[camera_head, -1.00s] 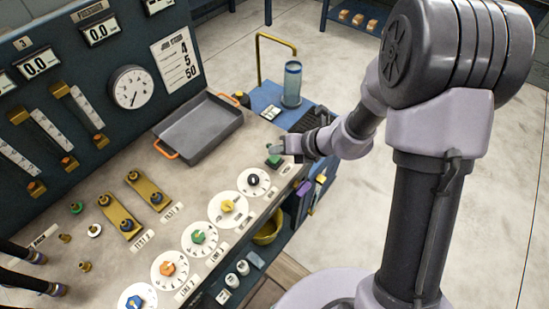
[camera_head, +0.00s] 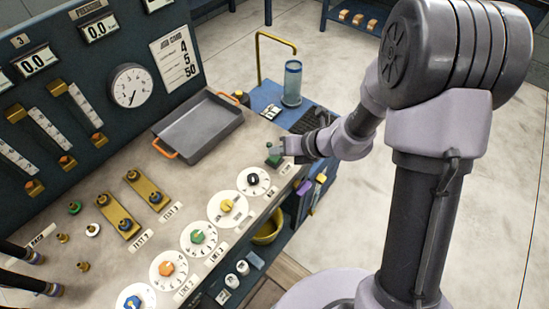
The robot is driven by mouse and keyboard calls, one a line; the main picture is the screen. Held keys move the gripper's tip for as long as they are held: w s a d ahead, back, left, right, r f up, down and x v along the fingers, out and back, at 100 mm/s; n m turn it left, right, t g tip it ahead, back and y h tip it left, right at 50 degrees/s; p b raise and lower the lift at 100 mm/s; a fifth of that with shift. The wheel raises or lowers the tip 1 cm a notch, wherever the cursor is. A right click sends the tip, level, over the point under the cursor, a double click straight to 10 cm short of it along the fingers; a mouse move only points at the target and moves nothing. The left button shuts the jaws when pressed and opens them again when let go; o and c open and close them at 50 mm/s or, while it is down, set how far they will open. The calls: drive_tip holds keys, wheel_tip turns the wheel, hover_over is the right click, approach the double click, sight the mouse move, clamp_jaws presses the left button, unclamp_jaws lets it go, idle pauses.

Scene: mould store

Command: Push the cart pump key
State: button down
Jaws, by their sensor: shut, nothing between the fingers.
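The blue cart (camera_head: 262,97) stands beyond the far right end of the bench. On its top are a small white panel (camera_head: 268,113) with dark marks and a clear cylinder (camera_head: 292,84). Which mark is the pump key is too small to tell. My gripper (camera_head: 277,150) is shut and empty. It is over the bench's right edge, just above a small green block (camera_head: 273,161), on the near side of the cart. Whether it touches the block cannot be told. My wrist and forearm cover the area to the right.
A grey tray (camera_head: 198,125) with orange handles lies on the bench (camera_head: 110,175). Several dials, including a yellow-knobbed dial (camera_head: 228,207), line the bench's front. A brass pipe (camera_head: 259,58) rises from the cart. Open floor (camera_head: 345,75) lies beyond my arm.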

sight(278, 159)
drive_tip(key=shift+f+b, duration=0.4)
drive_tip(key=shift+f, duration=0.05)
idle(0.5)
drive_tip(key=shift+r, duration=0.1)
drive_tip(key=shift+r+p, duration=0.85)
drive_tip(key=shift+p, duration=0.05)
wheel_tip(278, 159, up, 6)
drive_tip(key=p, duration=0.5)
drive_tip(key=shift+p, duration=0.3)
